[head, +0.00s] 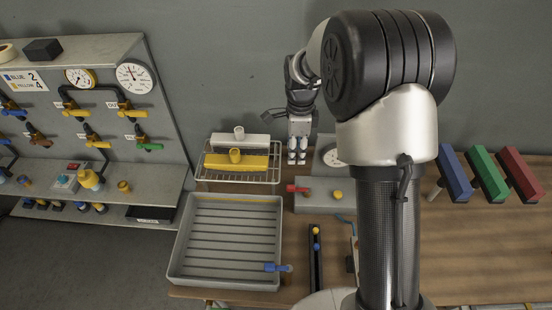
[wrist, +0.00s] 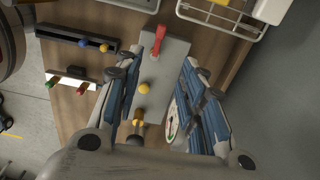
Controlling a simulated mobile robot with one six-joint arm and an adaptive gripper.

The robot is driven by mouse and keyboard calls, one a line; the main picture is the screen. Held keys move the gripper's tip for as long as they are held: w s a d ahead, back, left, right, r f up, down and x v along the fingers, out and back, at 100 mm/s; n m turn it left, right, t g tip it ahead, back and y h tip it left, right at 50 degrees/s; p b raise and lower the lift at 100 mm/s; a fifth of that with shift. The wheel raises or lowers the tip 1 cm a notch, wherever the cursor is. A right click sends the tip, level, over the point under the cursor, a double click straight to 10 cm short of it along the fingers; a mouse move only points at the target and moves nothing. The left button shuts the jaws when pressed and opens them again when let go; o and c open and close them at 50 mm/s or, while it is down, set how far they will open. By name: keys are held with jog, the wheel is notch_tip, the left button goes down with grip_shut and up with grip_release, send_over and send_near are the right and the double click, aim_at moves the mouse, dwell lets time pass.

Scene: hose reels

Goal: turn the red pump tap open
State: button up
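The red pump tap (head: 297,188) is a small red lever on the left end of a grey pump box (head: 316,207). Its handle lies roughly along the box's length. It also shows in the wrist view (wrist: 159,40), near the far end of the box and beyond the fingertips. My gripper (head: 297,161) hangs above and behind the box, fingers pointing down. In the wrist view my gripper (wrist: 160,64) is open, with its blue-grey fingers wide apart on either side of the box and nothing between them. The tap looks apart from both fingers.
A yellow knob (head: 337,195) sits on the same box. A round gauge (head: 332,157) stands behind it. A wire rack (head: 239,174) and a grey tray (head: 229,238) are to the left. A dark rail (head: 315,263) with small balls lies in front.

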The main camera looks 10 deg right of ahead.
aim_at(293, 186)
notch_tip(293, 186, down, 18)
jog(key=shift+r+b, duration=0.1)
jog(key=shift+b, duration=0.85)
jog(key=shift+c, duration=0.6)
grip_shut()
jog(key=shift+w, duration=0.1)
